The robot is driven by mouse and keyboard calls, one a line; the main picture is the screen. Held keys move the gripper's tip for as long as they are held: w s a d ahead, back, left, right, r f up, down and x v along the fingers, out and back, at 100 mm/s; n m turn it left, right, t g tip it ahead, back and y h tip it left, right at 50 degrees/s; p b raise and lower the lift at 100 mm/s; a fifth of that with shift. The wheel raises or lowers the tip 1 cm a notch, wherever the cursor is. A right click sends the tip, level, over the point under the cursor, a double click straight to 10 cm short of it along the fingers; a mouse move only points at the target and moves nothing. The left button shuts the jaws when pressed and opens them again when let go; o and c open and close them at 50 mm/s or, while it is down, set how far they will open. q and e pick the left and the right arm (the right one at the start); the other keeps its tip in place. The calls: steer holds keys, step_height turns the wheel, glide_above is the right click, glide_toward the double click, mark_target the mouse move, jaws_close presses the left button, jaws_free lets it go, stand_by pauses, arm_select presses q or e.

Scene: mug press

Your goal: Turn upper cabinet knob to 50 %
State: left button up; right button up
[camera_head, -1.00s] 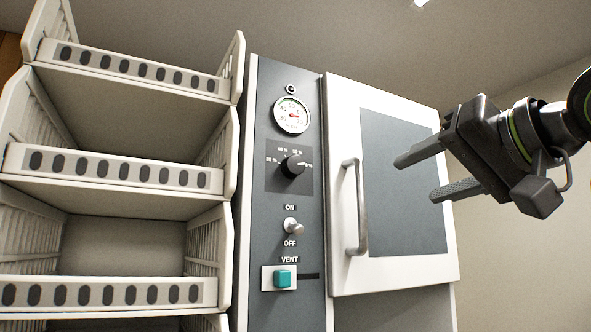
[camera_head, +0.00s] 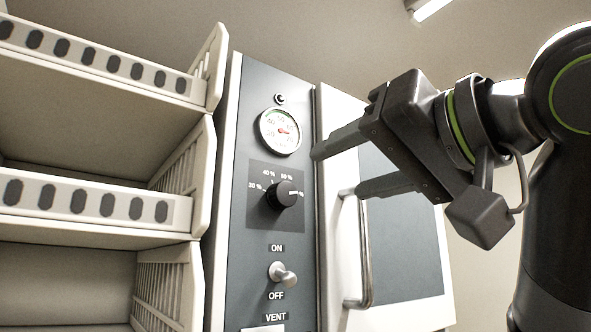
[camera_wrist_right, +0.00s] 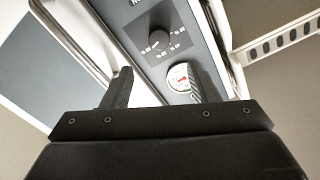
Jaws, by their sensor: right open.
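The black cabinet knob (camera_head: 281,195) sits on a dark square plate with percent marks, on the grey control panel (camera_head: 250,232). Its white pointer line faces right, near a mark that is partly hidden by the knob. My right gripper (camera_head: 336,171) is open and empty, to the right of the knob and apart from it, in front of the cabinet door. In the right wrist view the knob (camera_wrist_right: 160,39) appears beyond and between the two fingers (camera_wrist_right: 158,92). My left gripper is in neither view.
A round gauge (camera_head: 280,131) is above the knob; an ON/OFF toggle (camera_head: 283,274) is below it. The door handle (camera_head: 364,250) stands out just below my right fingers. Slotted white racks (camera_head: 80,205) fill the left side.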

mark_target(288, 193)
steer(key=p+x, duration=0.4)
steer(key=x, duration=0.6)
steer(key=shift+w+a+f, duration=0.1)
steer(key=shift+w+a, duration=0.2)
steer(key=shift+w, duration=0.15)
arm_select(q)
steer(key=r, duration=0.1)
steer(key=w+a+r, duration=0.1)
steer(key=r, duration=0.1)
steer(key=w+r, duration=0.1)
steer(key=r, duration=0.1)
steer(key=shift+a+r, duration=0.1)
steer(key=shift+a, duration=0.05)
arm_select(e)
steer(key=shift+s, duration=0.1)
steer(key=shift+c, duration=1.1)
steer(key=c, duration=0.8)
